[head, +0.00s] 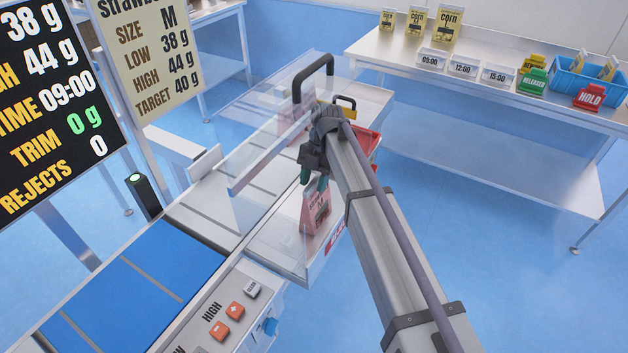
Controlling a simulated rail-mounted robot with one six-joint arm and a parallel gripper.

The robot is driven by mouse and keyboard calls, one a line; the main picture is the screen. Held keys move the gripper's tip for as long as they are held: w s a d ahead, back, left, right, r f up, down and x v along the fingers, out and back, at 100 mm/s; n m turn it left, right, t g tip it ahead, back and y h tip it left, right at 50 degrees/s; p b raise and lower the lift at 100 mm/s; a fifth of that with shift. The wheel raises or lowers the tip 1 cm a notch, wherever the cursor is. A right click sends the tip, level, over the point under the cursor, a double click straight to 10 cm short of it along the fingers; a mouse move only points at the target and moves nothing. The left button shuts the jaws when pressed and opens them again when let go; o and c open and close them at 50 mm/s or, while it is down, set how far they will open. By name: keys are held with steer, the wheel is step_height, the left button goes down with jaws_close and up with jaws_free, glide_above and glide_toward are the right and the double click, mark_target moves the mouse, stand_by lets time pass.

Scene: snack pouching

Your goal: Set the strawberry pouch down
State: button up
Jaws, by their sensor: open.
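A pink strawberry pouch (315,212) stands upright on a pale surface beside the conveyor, near the middle of the head view. My gripper (309,178) is just above it, pointing down, with teal fingertips. The gripper is open, and the pouch appears free of it with a small gap. My arm hides part of the area to the right of the gripper. A second pinkish shape (288,108) shows faintly through the clear guard farther back; I cannot tell what it is exactly.
A clear guard (262,150) with a black handle (313,72) stands close to the gripper. A red bin (369,143) sits behind my arm. The blue conveyor (150,285) is empty in front. A back table (490,85) holds corn pouches, time cards, signs and a blue bin.

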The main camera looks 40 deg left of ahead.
steer(key=p+v, duration=0.6)
steer(key=v, duration=0.1)
steer(key=shift+s+r, duration=0.1)
steer(key=shift+s, duration=0.25)
steer(key=w+a+f+b, duration=0.1)
steer(key=w, duration=1.1)
steer(key=d+m+t, duration=0.1)
steer(key=d+m, duration=0.8)
steer(key=d, duration=0.9)
steer(key=s+d+m+t, duration=0.1)
steer(key=s+d+m, duration=0.5)
steer(key=d+m, duration=0.3)
steer(key=s+d+f+m+t, duration=0.1)
steer(key=s+d+m, duration=0.5)
steer(key=d, duration=1)
steer(key=s+d+m+t, duration=0.1)
steer(key=s+d+m, duration=0.5)
steer(key=d+m, duration=0.7)
steer(key=shift+s+d+f, duration=0.3)
steer(key=shift+s, duration=0.05)
steer(key=shift+a+r, duration=0.1)
